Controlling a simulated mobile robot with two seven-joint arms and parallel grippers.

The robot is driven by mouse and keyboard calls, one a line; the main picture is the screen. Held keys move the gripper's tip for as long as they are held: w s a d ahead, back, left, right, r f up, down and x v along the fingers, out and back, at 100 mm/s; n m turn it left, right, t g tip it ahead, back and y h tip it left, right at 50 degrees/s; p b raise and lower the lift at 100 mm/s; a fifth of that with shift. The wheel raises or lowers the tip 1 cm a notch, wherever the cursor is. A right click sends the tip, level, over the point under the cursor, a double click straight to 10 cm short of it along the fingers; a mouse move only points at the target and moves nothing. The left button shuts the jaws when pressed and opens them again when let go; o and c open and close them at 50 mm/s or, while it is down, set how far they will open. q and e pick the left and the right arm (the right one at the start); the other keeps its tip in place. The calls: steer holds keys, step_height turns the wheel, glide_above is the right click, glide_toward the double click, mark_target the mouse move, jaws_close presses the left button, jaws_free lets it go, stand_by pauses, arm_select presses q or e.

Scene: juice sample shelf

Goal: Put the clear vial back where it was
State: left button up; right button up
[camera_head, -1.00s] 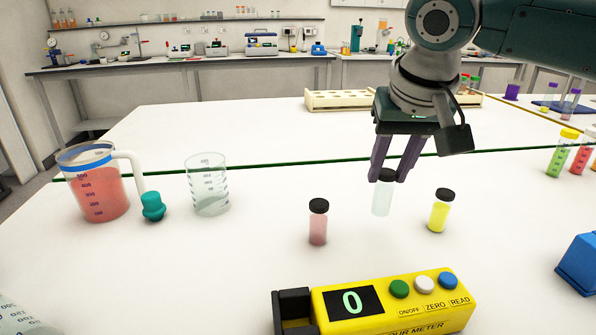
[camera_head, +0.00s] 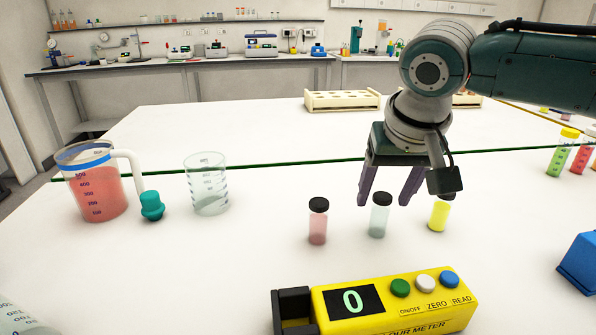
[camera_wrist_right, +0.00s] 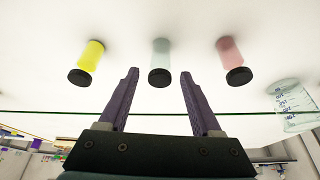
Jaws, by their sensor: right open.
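The clear vial (camera_head: 379,217) with a black cap stands upright on the white table, between the pink vial (camera_head: 318,222) and the yellow vial (camera_head: 438,217). In the right wrist view the clear vial (camera_wrist_right: 160,60) is centred ahead of the two spread purple fingers (camera_wrist_right: 157,82), with the yellow vial (camera_wrist_right: 88,58) on the left and the pink vial (camera_wrist_right: 230,58) on the right. The gripper's wrist partly covers the yellow vial's cap in the head view. My left gripper is not in view.
A yellow colour meter (camera_head: 395,303) reading 0 lies in front of the vials. A jug of red liquid (camera_head: 97,192), a teal stopper (camera_head: 152,207) and a glass beaker (camera_head: 208,187) stand at left. A blue block (camera_head: 580,262) is at right. A wooden rack (camera_head: 341,101) is behind.

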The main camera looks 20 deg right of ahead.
steer(key=shift+r, duration=0.3)
steer(key=p+v, duration=0.2)
steer(key=v, duration=0.9)
steer(key=shift+r, duration=0.35)
steer(key=shift+s, duration=0.15)
